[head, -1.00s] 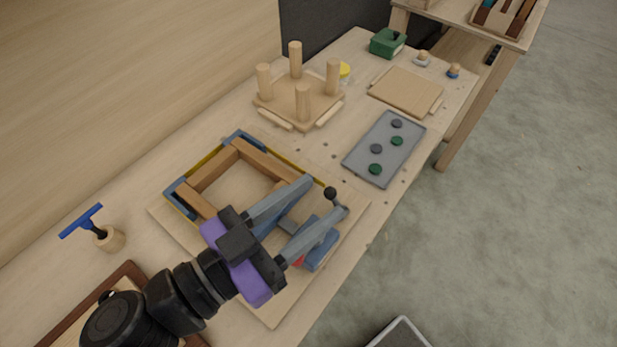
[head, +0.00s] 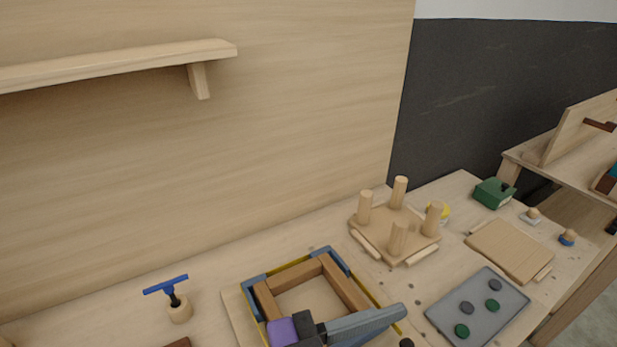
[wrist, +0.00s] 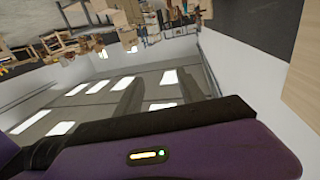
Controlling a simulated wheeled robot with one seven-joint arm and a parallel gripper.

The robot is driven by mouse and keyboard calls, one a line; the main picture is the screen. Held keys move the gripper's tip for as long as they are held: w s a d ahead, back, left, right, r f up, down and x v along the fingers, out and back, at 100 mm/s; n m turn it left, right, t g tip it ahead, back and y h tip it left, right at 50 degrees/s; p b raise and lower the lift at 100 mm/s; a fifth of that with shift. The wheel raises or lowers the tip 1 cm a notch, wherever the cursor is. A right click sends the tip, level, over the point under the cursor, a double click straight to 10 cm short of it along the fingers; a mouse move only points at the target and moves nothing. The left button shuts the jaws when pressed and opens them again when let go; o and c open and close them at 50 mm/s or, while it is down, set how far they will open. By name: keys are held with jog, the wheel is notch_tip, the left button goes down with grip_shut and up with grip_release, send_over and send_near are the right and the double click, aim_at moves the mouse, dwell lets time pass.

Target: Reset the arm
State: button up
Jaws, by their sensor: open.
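My gripper (head: 368,323) shows at the bottom edge of the head view, with a purple and black body and a grey finger over the near right part of the frame jig. The rest of it is cut off below. In the wrist view two grey fingers (wrist: 160,84) stand apart with nothing between them. The jig (head: 332,258) has blue corners and yellow edges and surrounds a square of wooden bars (head: 308,270). It lies on a pale board. I cannot tell the height of my gripper above it.
A blue-handled tool (head: 166,285) stands in a wooden holder at left. A four-legged seat form (head: 382,240), a wooden panel (head: 508,250), a grey tray (head: 470,310) and a green box (head: 493,193) lie to the right. A wall shelf (head: 120,66) juts out at upper left.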

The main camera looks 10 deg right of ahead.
jog(key=s+f+n+t+y, duration=0.5)
jog(key=f+t, duration=0.5)
jog(key=f, duration=0.5)
jog(key=s+d+f+n+t+y, duration=0.1)
jog(key=s+d+n+t+y, duration=0.1)
jog(key=s+n+y, duration=0.3)
jog(key=s+d+f+n+t+y, duration=0.1)
jog(key=s+d+n+y, duration=0.2)
jog(key=s+n+y, duration=0.2)
jog(key=shift+s+d+f+n+t+y, duration=0.15)
jog(key=shift+d+f+n+t+y, duration=0.2)
jog(key=shift+n+y, duration=1)
jog(key=shift+r, duration=0.1)
